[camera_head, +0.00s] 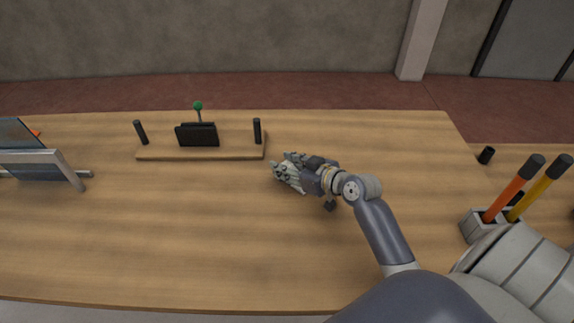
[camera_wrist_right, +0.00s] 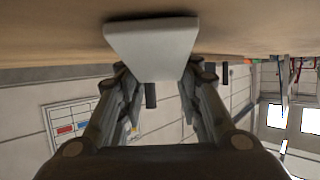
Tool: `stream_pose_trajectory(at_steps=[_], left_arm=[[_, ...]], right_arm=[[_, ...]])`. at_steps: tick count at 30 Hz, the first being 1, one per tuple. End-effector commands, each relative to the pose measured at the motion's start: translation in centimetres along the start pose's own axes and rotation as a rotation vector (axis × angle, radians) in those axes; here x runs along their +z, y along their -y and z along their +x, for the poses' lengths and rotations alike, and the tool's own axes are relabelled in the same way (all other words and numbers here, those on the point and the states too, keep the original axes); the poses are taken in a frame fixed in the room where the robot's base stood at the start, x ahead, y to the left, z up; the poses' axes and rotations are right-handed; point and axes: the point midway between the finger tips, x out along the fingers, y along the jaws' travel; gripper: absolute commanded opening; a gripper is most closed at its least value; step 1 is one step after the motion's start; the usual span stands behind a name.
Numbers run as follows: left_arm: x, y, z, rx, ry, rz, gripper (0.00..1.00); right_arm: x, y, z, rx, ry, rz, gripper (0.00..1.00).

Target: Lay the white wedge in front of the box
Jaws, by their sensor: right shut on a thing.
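My right gripper (camera_head: 287,171) is low over the middle of the table, just right of a wooden board. In the right wrist view the white wedge (camera_wrist_right: 152,45) sits between the fingertips, and the gripper (camera_wrist_right: 155,78) is shut on it. The wedge is close to the wood surface; I cannot tell whether it touches. In the head view the fingers mostly hide it. A grey box (camera_head: 478,226) holding orange- and yellow-handled tools stands at the right. A black box-like piece (camera_head: 197,135) stands on the board; I cannot tell which box is meant. My left gripper is not in view.
The wooden board (camera_head: 215,154) has two black posts (camera_head: 257,131) and a green-topped pin (camera_head: 198,106). A metal frame with a glass pane (camera_head: 62,169) stands at the far left. A small black cylinder (camera_head: 486,155) stands at the right. The front middle of the table (camera_head: 190,230) is clear.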

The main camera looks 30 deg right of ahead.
Motion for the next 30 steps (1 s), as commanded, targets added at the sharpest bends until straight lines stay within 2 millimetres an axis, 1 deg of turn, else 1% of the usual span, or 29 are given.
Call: stream_pose_trajectory(at_steps=[5, 6, 8, 17, 21, 23, 26, 30], left_arm=[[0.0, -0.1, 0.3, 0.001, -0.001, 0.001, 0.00], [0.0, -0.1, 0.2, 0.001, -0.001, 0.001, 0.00], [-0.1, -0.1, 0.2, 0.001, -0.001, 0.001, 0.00], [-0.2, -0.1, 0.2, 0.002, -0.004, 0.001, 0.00], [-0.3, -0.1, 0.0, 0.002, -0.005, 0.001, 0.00], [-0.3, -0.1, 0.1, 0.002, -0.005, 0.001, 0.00], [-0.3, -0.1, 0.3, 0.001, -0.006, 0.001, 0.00], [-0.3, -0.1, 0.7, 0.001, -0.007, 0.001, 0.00]], right_arm=[[0.4, 0.0, 0.1, 0.000, 0.001, -0.001, 0.08], [0.3, 0.0, 0.1, 0.000, 0.001, -0.001, 0.39], [0.3, 0.0, 0.1, 0.000, 0.001, 0.000, 0.53], [0.2, 0.0, 0.1, 0.000, 0.001, 0.000, 0.53], [0.0, 0.0, -0.3, 0.001, 0.001, -0.001, 0.53], [0.1, -0.1, -1.0, 0.001, 0.002, -0.002, 0.53], [0.2, -0.1, -2.6, 0.001, 0.004, -0.004, 0.53], [0.3, -0.1, -5.6, 0.001, 0.005, -0.005, 0.53]])
